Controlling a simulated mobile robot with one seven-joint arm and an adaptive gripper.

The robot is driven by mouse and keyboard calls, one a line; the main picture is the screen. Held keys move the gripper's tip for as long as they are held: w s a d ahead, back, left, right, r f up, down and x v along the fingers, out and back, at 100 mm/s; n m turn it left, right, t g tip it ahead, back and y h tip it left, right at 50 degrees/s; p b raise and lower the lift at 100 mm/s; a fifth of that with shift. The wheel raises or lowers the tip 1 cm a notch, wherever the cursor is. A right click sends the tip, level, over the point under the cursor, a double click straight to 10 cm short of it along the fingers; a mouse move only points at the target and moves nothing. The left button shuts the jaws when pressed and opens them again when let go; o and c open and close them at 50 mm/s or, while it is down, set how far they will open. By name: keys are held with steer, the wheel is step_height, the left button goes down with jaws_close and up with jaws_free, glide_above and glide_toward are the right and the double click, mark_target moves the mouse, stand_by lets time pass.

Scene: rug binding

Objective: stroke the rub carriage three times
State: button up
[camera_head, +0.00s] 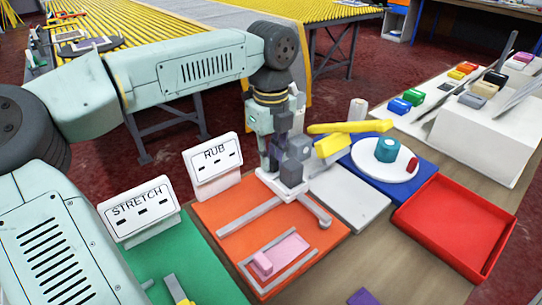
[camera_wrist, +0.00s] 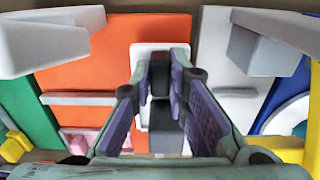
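The rub carriage has a dark grey upright handle (camera_head: 290,172) on a white base plate (camera_head: 284,188). It stands at the upper right part of the orange board (camera_head: 225,211), by a grey bar. My gripper (camera_head: 287,151) is low over it, pointing down, with its fingers on either side of the handle. In the wrist view my gripper (camera_wrist: 161,68) has its purple-padded fingers close in on the grey handle (camera_wrist: 166,140), with the white plate below. The fingers look shut on the handle, though their contact is partly hidden.
A white RUB sign (camera_head: 214,165) stands behind the board and a STRETCH sign (camera_head: 140,210) to its left. A pink block (camera_head: 280,252) lies between grey rails in front. To the right are a light grey plate (camera_head: 350,198), a blue mat (camera_head: 366,191) and a red tray (camera_head: 455,225).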

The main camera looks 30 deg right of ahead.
jaws_close()
stand_by(0.3)
steer(key=shift+a, duration=0.35)
steer(key=a, duration=0.2)
steer(key=a+b, duration=0.1)
steer(key=shift+s+a, duration=0.4)
steer(key=o, duration=0.6)
jaws_free()
